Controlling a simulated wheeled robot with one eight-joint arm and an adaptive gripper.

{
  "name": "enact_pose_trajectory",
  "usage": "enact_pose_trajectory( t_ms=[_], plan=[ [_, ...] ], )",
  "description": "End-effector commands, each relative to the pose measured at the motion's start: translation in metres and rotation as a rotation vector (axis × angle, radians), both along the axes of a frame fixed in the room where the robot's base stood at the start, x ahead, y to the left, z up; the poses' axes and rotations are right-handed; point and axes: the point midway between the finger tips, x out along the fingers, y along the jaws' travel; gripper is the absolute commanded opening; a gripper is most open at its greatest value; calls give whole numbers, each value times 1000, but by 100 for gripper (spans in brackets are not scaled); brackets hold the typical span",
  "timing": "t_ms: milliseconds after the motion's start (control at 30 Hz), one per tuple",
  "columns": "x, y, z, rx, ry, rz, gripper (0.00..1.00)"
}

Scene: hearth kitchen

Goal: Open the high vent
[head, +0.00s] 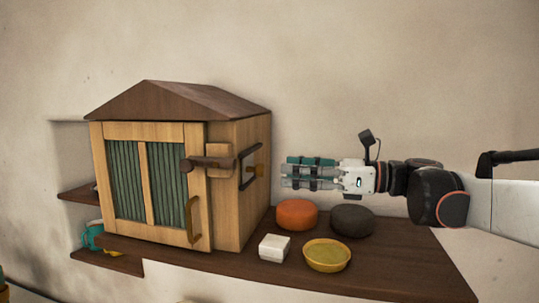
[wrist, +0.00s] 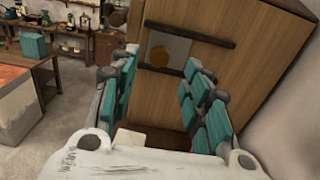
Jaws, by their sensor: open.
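A wooden cabinet (head: 225,190) shaped like a small house stands on a dark shelf. Whether the plate covers a hole is unclear.
Below my gripper on the shelf (head: 385,262) stand an orange round thing (head: 296,214), a dark round one (head: 352,220), a white block (head: 274,247) and a yellow bowl (head: 327,255).

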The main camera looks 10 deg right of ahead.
Motion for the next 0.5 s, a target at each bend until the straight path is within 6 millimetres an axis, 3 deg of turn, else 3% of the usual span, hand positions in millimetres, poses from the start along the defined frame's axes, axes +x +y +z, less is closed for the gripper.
enact_pose_trajectory(
  t_ms=[200, 500],
  plan=[
    [14, 38, 0, 0, 0, 4, 43],
    [24, 59, 0, -1, 0, 0, 43]
  ],
)
